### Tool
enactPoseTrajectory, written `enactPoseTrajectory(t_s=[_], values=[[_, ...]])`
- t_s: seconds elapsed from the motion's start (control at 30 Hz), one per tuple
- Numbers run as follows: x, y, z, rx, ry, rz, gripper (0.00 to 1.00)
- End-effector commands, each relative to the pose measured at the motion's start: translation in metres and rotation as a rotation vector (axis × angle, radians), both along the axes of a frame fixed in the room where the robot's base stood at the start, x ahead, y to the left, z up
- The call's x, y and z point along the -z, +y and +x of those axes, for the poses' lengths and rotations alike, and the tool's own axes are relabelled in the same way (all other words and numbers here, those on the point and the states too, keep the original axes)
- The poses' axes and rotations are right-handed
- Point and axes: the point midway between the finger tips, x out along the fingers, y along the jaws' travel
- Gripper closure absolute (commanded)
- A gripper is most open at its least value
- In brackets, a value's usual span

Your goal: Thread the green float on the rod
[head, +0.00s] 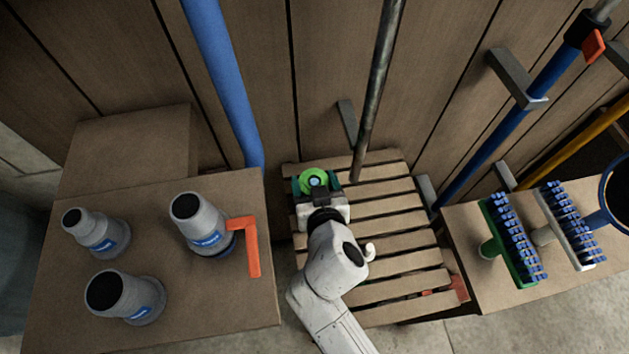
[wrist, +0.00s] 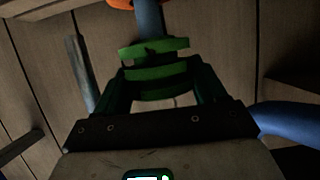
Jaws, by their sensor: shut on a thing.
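The green float (head: 306,176) is in my gripper (head: 316,187), above the slatted pallet near the wall. In the head view it is a bright green ring with a pale blue-grey round end, likely the rod (head: 315,181), showing in its middle. In the wrist view the float (wrist: 155,72) shows as stacked green bands between the fingers of my gripper (wrist: 156,82). A blue-grey shaft (wrist: 150,20) runs from it to the top edge, in line with it. The fingers hide how far the shaft goes inside. An orange piece (wrist: 122,4) shows beside the shaft.
A dark metal pole (head: 378,85) stands just right of my gripper, and a blue pipe (head: 228,80) is to the left. Grey fittings (head: 202,222) and an orange angle piece (head: 250,245) occupy the left box. Brushes (head: 512,240) lie on the right table.

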Motion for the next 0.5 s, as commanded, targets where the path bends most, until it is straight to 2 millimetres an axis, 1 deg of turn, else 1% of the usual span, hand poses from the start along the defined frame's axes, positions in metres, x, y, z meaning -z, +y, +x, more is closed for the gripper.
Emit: enactPoseTrajectory(t_s=[0.3,0.5], values=[[0.0116,0.0001,-0.0001,0.000,0.000,0.000,0.60],[0.0128,0.0001,0.0000,0.000,-0.001,0.000,0.60]])
